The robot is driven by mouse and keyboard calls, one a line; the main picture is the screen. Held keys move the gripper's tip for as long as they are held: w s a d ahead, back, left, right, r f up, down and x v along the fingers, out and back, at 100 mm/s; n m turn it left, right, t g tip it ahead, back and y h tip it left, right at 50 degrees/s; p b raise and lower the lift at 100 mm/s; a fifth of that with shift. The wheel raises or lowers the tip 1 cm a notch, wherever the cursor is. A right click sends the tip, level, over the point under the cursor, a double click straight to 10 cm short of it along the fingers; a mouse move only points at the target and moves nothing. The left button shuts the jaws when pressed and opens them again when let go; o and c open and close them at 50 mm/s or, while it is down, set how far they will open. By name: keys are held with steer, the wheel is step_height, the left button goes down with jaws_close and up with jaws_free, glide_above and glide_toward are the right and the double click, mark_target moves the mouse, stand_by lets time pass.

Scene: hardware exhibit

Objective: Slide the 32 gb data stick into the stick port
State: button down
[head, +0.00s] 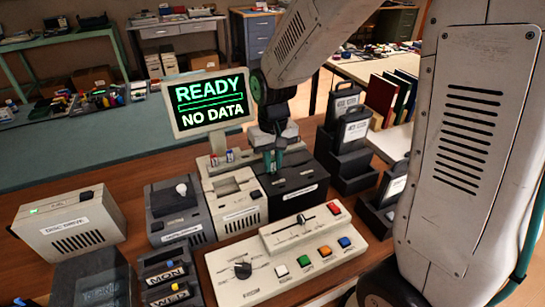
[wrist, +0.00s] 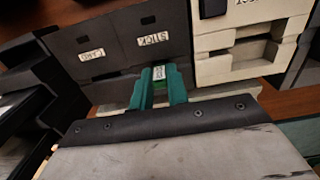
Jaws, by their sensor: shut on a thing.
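My gripper (head: 273,160) points down at the black drive unit (head: 296,190) in the head view. In the wrist view its green fingers (wrist: 158,86) are shut on a small data stick (wrist: 158,73), of which a pale label and a green edge show between them. The fingers are close to the black unit's face, by a label reading STICK (wrist: 152,39). A second label, hard to read, is to its left. Whether the stick's tip is inside the port or just short of it I cannot tell; the fingers hide it.
A screen (head: 208,102) reads READY, NO DATA. A pale drive unit (head: 236,203) stands left of the black one, and a control panel (head: 290,255) with coloured buttons and a slider lies in front. Black holders with cartridges (head: 355,130) stand to the right.

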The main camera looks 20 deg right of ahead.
steer(key=shift+f, duration=0.55)
steer(key=c, duration=1.3)
jaws_free()
steer(key=shift+r, duration=4.05)
